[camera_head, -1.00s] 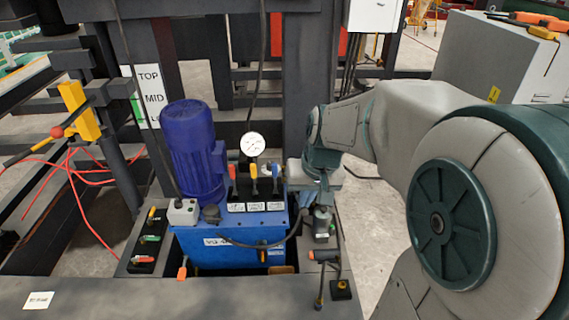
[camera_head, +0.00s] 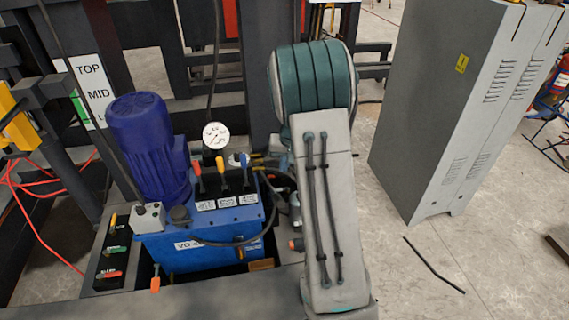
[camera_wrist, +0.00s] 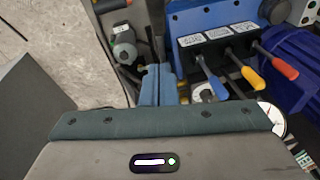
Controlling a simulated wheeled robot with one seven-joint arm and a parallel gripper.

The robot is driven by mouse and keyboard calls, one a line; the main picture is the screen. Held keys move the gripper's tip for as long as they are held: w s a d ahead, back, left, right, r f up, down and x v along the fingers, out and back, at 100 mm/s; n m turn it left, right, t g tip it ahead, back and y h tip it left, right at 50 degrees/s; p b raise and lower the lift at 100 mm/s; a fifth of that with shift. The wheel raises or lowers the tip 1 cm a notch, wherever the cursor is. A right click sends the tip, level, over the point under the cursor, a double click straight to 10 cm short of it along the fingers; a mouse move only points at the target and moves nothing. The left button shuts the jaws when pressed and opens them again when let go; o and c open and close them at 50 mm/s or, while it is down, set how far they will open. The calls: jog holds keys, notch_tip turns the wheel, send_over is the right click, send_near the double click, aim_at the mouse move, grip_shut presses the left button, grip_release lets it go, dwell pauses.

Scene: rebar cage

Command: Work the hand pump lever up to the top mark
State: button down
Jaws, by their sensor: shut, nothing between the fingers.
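The white mark board (camera_head: 92,92) reads TOP and MID on a dark post at the left of the head view, with a third label partly cut off. A green strip (camera_head: 78,107) shows at its left edge. A yellow part (camera_head: 18,128) beside dark bars is at the left picture edge, partly cut off. I cannot make out the pump lever with certainty. My gripper (camera_wrist: 158,86) is shut and empty in the wrist view, near the hydraulic unit's small valve levers. My arm hides it in the head view.
The blue tank (camera_head: 205,242) carries a blue motor (camera_head: 150,140), a gauge (camera_head: 215,135) and small valve levers (camera_head: 222,178). A hose and a grey cylindrical part (camera_wrist: 124,45) lie close to my gripper.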

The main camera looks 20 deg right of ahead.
send_over(278, 196)
jog(key=w+d, duration=0.1)
jog(key=d, duration=0.1)
jog(key=s+d+x, duration=0.1)
jog(key=x, duration=0.5)
jog(key=f, duration=0.1)
jog(key=s+a+f, duration=0.1)
jog(key=f, duration=0.1)
jog(key=shift+s+a+f, duration=0.25)
jog(key=shift+s+a, duration=0.15)
jog(key=shift+f+b, duration=0.15)
jog(key=shift+b, duration=0.15)
